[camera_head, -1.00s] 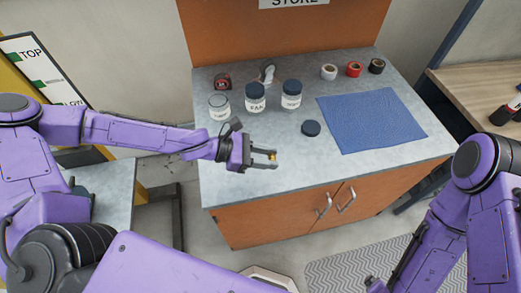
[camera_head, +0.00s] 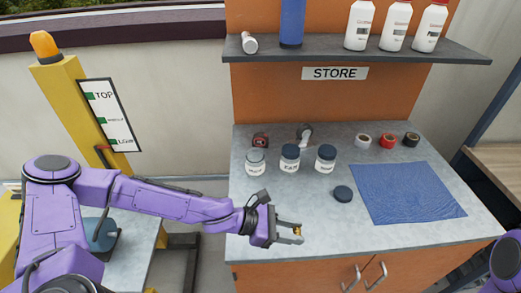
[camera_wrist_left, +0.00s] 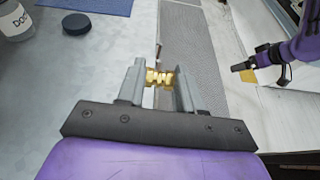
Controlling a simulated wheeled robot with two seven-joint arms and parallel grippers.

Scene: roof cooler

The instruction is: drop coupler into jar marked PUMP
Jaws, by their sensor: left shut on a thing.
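My left gripper (camera_head: 286,234) is shut on a small brass-coloured coupler (camera_head: 297,231), above the counter's front edge. In the left wrist view the coupler (camera_wrist_left: 160,78) sits crosswise between both fingertips. Three white-labelled jars stand in a row farther back: a left jar (camera_head: 256,163) with no dark lid, a middle jar (camera_head: 290,160) reading FAN, and a right jar (camera_head: 325,160) with a dark lid. The outer labels are too small to read, so I cannot tell which says PUMP. A loose dark lid (camera_head: 343,193) lies on the counter. My right gripper (camera_wrist_left: 243,67) shows small in the left wrist view; its jaws are unclear.
A blue cloth (camera_head: 405,193) covers the counter's right part. Several tape rolls (camera_head: 388,141), a tape measure (camera_head: 260,140) and a light-coloured object (camera_head: 305,134) lie at the back. A shelf (camera_head: 350,52) with bottles hangs above. The counter (camera_head: 300,203) is clear between gripper and jars.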

